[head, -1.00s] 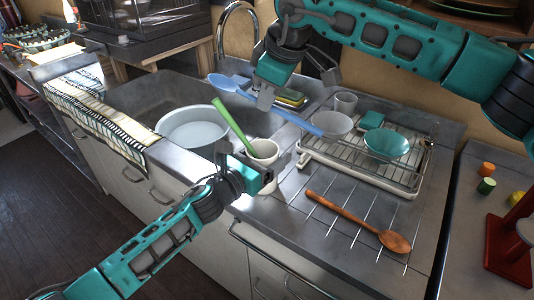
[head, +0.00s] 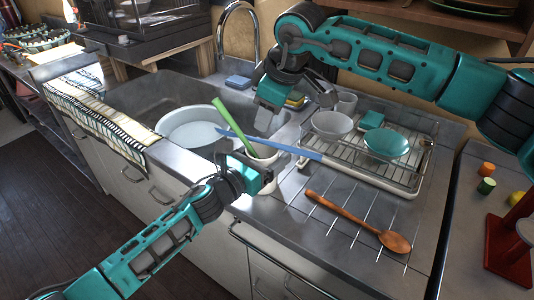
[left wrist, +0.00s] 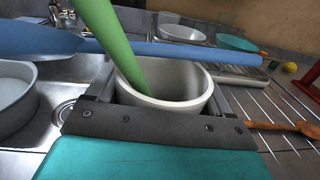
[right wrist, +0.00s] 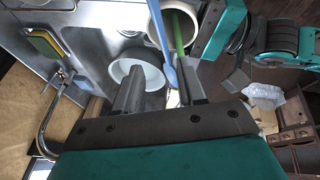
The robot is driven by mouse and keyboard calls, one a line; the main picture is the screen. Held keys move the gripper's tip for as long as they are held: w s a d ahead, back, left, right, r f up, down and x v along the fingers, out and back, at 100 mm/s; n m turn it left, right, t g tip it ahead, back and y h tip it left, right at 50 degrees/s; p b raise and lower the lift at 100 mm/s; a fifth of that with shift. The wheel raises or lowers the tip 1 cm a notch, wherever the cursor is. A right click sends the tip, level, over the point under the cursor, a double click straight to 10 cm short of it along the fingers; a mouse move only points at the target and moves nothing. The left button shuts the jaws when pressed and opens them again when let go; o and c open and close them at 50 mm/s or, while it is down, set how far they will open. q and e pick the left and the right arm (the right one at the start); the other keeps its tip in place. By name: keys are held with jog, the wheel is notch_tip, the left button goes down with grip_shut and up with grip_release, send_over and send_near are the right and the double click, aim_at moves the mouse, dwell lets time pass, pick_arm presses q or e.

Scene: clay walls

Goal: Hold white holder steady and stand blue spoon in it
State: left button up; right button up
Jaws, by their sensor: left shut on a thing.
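The white holder (head: 262,158) stands at the counter's front, beside the sink, with a green utensil (head: 232,125) leaning in it. My left gripper (head: 262,178) is shut on the holder's wall; its rim shows close up in the left wrist view (left wrist: 165,103). The blue spoon (head: 295,150) lies sideways at rim height, passing behind the green utensil in the left wrist view (left wrist: 205,52). My right gripper (head: 292,102) is open above the spoon. In the right wrist view the spoon (right wrist: 165,45) runs between the spread fingers, apparently not gripped. Whether it touches the holder is unclear.
A white basin (head: 190,130) sits in the sink at left. A dish rack (head: 400,180) with bowls and a cup stands right of the holder. A wooden spoon (head: 345,212) lies on the front drainboard. The faucet (head: 240,10) rises behind.

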jog(key=v, duration=1.2)
